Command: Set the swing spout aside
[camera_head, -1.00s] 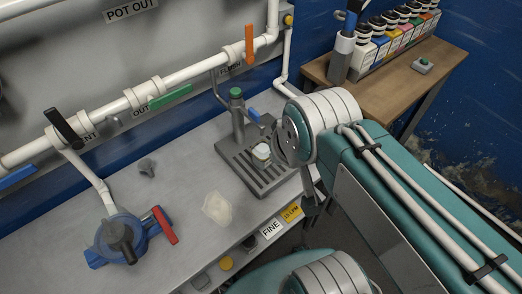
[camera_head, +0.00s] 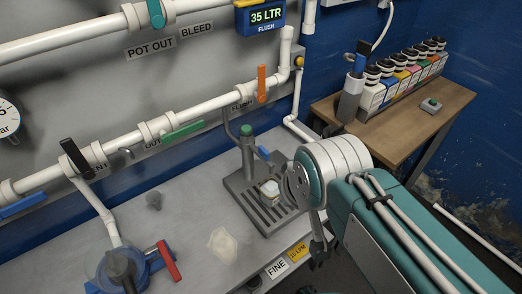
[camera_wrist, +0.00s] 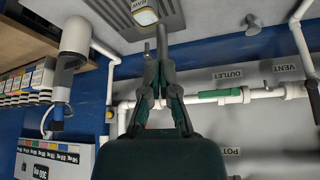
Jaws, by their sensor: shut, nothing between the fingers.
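The grey tap post (camera_head: 247,160) with a green top stands at the back of a slotted drip tray (camera_head: 232,184). A short blue part (camera_head: 263,153) sticks out at its right. I cannot clearly make out the swing spout as a separate piece. My gripper (camera_head: 319,250) hangs at the bench's front edge, right of the tray. In the wrist view my gripper (camera_wrist: 158,62) is shut and empty, with a grey upright partly hidden behind its tips.
A white pipe (camera_head: 140,135) with coloured valve handles runs along the wall. A blue pump with a red handle (camera_head: 168,261) is at the lower left. A pale patch (camera_head: 223,244) lies on the bench. Several bottles (camera_head: 405,75) stand on the wooden table at the right.

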